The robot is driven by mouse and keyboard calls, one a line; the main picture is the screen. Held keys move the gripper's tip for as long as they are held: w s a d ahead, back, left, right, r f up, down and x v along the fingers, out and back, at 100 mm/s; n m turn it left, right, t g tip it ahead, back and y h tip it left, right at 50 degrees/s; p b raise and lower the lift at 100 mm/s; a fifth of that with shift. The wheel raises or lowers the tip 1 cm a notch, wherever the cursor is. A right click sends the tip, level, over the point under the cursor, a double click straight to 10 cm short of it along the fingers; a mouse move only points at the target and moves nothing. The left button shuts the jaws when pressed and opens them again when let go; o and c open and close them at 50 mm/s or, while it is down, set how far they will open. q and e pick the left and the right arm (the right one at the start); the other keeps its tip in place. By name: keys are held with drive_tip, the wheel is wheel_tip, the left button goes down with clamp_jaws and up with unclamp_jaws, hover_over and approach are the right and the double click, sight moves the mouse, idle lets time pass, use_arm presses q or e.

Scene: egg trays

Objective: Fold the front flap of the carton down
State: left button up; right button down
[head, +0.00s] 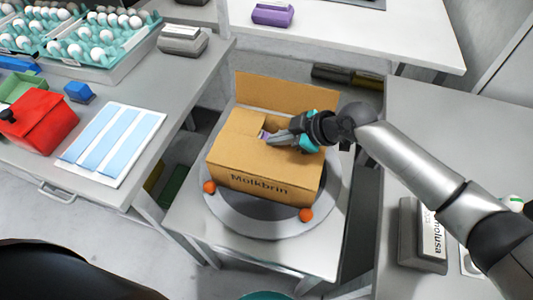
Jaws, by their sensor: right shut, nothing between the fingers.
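The brown carton (262,183), marked "Molkbrin" on its near wall, sits on a round grey turntable (236,217). Its far flap (272,97) stands up. A brown panel (236,150) lies across the near part of the top, apparently the front flap; it looks about level, though the arm hides part of its right side. A small gap behind it shows something purple inside. My right gripper (276,138) is shut and empty, its fingertips low over the carton's top by the gap. I cannot tell whether they touch the cardboard. My left gripper is out of view.
Two orange balls (306,215) (209,187) sit at the turntable's near rim. The left table holds egg trays (118,65), a red box (38,122) and a blue-striped sheet (112,142). A grey labelled block (422,237) stands on the right table.

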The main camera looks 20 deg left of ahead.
sight(275, 151)
drive_tip(key=shift+f, duration=0.15)
idle(0.6)
drive_tip(key=shift+s+p, duration=0.7)
drive_tip(key=shift+s, duration=0.05)
drive_tip(key=shift+a+r+p, duration=0.1)
drive_tip(key=shift+r+p, duration=0.5)
drive_tip(key=shift+r, duration=0.1)
wheel_tip(275, 151, up, 3)
drive_tip(key=p, duration=0.2)
drive_tip(key=shift+f+p, duration=0.1)
drive_tip(key=shift+p, duration=0.3)
drive_tip(key=w+v, duration=0.2)
drive_tip(key=v, duration=0.8)
drive_tip(key=shift+s+p, duration=0.15)
drive_tip(key=shift+p, duration=0.25)
drive_tip(key=shift+s+f, duration=0.1)
